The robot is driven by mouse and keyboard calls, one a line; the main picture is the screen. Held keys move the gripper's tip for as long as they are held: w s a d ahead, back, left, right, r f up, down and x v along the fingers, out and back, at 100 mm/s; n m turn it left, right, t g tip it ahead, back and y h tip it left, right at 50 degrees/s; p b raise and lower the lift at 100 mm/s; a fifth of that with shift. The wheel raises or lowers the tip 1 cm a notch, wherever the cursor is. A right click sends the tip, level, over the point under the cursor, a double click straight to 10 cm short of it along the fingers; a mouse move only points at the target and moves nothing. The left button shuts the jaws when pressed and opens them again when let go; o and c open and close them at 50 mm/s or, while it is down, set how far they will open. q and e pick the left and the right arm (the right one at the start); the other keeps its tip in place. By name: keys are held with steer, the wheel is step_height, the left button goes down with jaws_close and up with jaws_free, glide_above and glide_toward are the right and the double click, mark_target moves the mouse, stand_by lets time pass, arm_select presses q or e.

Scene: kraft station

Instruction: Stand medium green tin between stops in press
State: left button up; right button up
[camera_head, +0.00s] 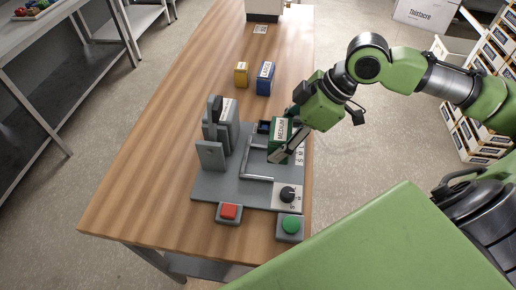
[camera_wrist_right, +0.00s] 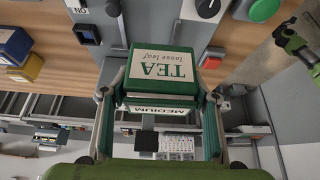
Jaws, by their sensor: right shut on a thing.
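The medium green tin (camera_head: 280,130) has a white label reading MEDIUM and is held by my right gripper (camera_head: 287,143) over the right side of the grey press (camera_head: 205,186). In the right wrist view the tin (camera_wrist_right: 160,68) sits between both fingers of the right gripper (camera_wrist_right: 161,95), its TEA label facing the camera. The press has upright grey plates (camera_head: 220,125) at its left and a metal bar frame (camera_head: 257,178) in the middle. I cannot tell whether the tin touches the press base.
A blue tin (camera_head: 265,78) and a smaller yellow tin (camera_head: 241,74) stand farther back on the wooden table (camera_head: 160,150). A red button (camera_head: 229,211), a green button (camera_head: 291,225) and a black knob (camera_head: 288,194) are at the press's front. The table's left side is clear.

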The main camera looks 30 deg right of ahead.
steer(key=shift+w+a, duration=0.35)
steer(key=w+f, duration=0.1)
steer(key=f, duration=0.1)
steer(key=w+a+f+p, duration=0.1)
steer(key=w+f, duration=0.1)
steer(key=w+a+f, duration=0.1)
steer(key=f, duration=0.1)
steer(key=shift+w+a+p, duration=0.1)
steer(key=shift+w+p, duration=0.05)
steer(key=shift+p, duration=0.15)
step_height(320, 180, down, 3)
steer(key=shift+r+p, duration=0.1)
steer(key=shift+p, duration=0.5)
steer(key=shift+w+f, duration=0.1)
steer(key=shift+f, duration=0.15)
steer(key=shift+f, duration=0.1)
steer(key=o, duration=1.3)
